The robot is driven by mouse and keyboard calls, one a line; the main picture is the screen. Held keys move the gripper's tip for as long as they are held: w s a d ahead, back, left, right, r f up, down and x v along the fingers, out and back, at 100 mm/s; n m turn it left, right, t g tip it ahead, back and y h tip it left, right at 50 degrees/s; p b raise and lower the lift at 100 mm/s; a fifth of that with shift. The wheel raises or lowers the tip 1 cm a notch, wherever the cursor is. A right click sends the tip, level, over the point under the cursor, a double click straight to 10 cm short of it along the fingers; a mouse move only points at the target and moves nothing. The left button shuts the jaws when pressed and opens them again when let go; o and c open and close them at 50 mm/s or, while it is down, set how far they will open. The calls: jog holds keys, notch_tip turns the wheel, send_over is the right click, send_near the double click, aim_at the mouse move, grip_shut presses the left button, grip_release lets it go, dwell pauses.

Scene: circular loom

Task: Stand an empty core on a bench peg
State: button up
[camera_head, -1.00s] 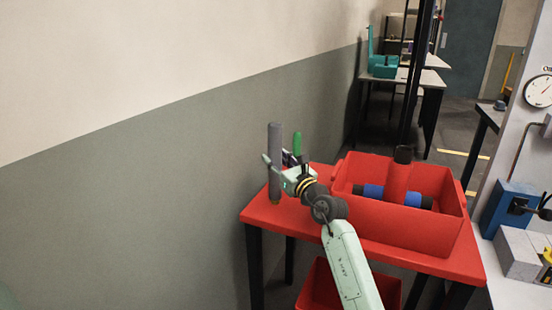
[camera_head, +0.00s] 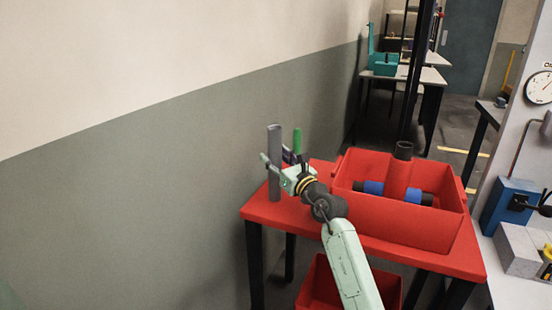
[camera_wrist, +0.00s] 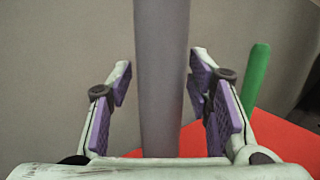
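The grey core (camera_head: 274,140) stands upright at the left end of the red bench (camera_head: 262,218). It also fills the middle of the wrist view (camera_wrist: 160,75). My gripper (camera_head: 272,163) is around the core at mid height. In the wrist view my fingers (camera_wrist: 160,90) are spread, one on each side of the core, with a gap showing beside it. The core's lower end is at bench level. I cannot see whether a peg is inside it. A green peg (camera_head: 297,141) stands bare just behind and right of the core, also seen in the wrist view (camera_wrist: 255,78).
Another red bin (camera_head: 322,287) is under the bench. The wall (camera_head: 150,210) is close behind on the left.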

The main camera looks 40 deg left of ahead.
jog(key=shift+o, duration=0.7)
jog(key=v, duration=1.2)
